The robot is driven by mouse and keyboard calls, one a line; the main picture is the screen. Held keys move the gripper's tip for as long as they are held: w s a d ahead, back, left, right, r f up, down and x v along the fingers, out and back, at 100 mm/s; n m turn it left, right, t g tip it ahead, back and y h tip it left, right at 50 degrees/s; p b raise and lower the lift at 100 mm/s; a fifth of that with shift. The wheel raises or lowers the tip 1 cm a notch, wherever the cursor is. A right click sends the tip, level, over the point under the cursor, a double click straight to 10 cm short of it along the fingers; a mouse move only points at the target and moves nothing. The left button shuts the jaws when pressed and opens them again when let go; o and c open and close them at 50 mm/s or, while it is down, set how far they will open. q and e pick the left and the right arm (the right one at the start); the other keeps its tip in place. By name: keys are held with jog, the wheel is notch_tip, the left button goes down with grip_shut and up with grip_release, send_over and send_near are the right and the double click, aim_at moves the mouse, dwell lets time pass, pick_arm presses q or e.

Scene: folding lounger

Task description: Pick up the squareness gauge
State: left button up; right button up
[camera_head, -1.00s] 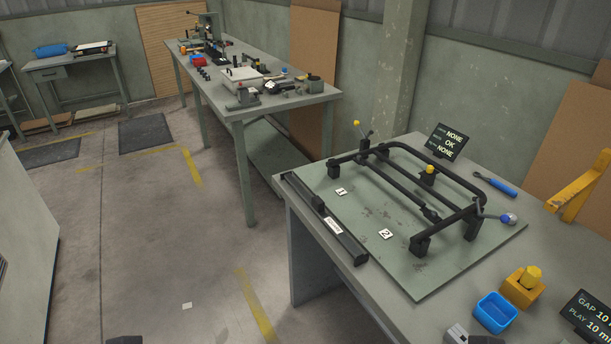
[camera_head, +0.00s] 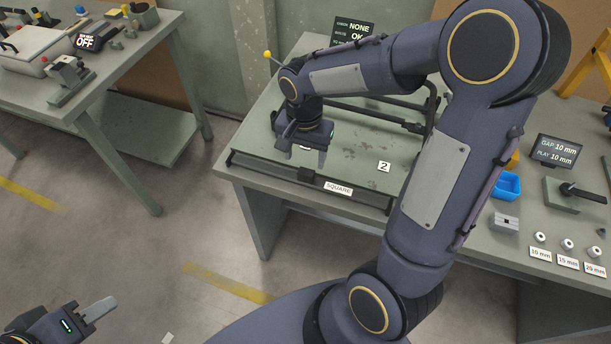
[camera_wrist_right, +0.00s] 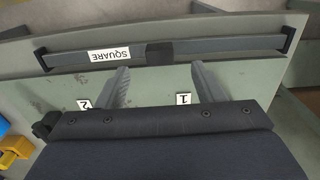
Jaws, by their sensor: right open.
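The squareness gauge (camera_head: 307,175) is a long dark bar with a white SQUARE label, a black block at its middle and upturned ends. It lies along the near edge of the green fixture plate. It also shows across the top of the right wrist view (camera_wrist_right: 215,45). My right gripper (camera_head: 306,157) points down just behind the bar's middle. In the wrist view its open, empty fingers (camera_wrist_right: 160,68) lie either side of the black block, short of the bar. My left gripper (camera_head: 92,312) is low at the left, away from the table; its finger gap is unclear.
The green plate (camera_head: 360,150) carries a black tube frame, partly hidden by my right arm. A blue bin (camera_head: 506,185), a small grey block (camera_head: 504,222) and several labelled round pieces stand at right. Another bench (camera_head: 120,70) is at upper left, with open floor between.

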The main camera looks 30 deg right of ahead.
aim_at(306, 171)
jog(key=f, duration=0.4)
jog(key=f+p, duration=0.1)
jog(key=f, duration=0.1)
jog(key=shift+w+d+f, duration=0.2)
jog(key=shift+d+f, duration=0.15)
jog(key=shift+f, duration=0.05)
jog(key=c, duration=1.2)
jog(key=shift+r, duration=0.1)
